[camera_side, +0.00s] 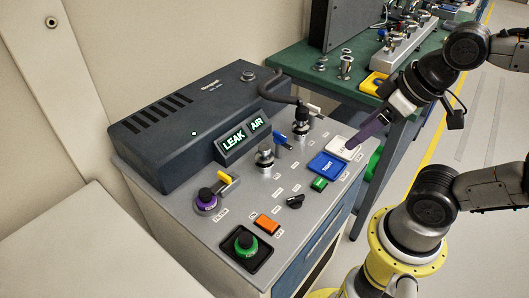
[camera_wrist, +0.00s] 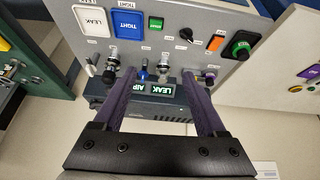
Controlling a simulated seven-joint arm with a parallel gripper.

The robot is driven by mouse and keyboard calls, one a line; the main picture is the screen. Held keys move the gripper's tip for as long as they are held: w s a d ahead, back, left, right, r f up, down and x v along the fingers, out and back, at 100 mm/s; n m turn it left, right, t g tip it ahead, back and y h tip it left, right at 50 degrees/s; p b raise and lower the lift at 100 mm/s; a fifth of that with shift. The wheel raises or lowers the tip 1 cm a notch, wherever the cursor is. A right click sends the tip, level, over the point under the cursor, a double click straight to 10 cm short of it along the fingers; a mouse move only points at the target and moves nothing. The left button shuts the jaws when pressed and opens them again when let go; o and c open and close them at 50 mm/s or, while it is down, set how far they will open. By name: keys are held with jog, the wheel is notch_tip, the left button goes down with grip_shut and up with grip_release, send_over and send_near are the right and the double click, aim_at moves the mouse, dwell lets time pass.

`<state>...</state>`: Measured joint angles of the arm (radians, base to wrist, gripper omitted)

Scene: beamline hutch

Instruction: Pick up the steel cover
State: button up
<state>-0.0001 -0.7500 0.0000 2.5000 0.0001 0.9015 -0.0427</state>
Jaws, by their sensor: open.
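The thing that best fits the steel cover is a round silver cap on a fitting (camera_side: 265,157) in the middle of the grey console top. I cannot tell for certain that it is the cover. It also shows in the wrist view (camera_wrist: 163,66), between the fingertips in the picture. My gripper (camera_side: 354,144) has purple fingers and appears over the white LEAK tile, to the right of the cap and apart from it. In the wrist view my gripper (camera_wrist: 159,72) is open, with nothing between its fingers.
A dark instrument box (camera_side: 190,125) with lit LEAK and AIR signs stands behind the fittings. A second fitting (camera_side: 302,123) with a black top, a blue lever (camera_side: 281,140) and a yellow-levered purple knob (camera_side: 207,198) flank the cap. A green bench (camera_side: 300,62) holds steel parts.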

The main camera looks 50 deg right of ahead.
jog(key=w+r+n, duration=0.4)
jog(key=r+n, duration=0.1)
jog(key=n, duration=0.5)
jog(key=n+g, duration=0.6)
jog(key=n, duration=0.5)
send_over(265, 147)
notch_tip(265, 147, down, 13)
jog(key=shift+a+f, duration=0.15)
jog(key=shift+f, duration=3.15)
grip_shut()
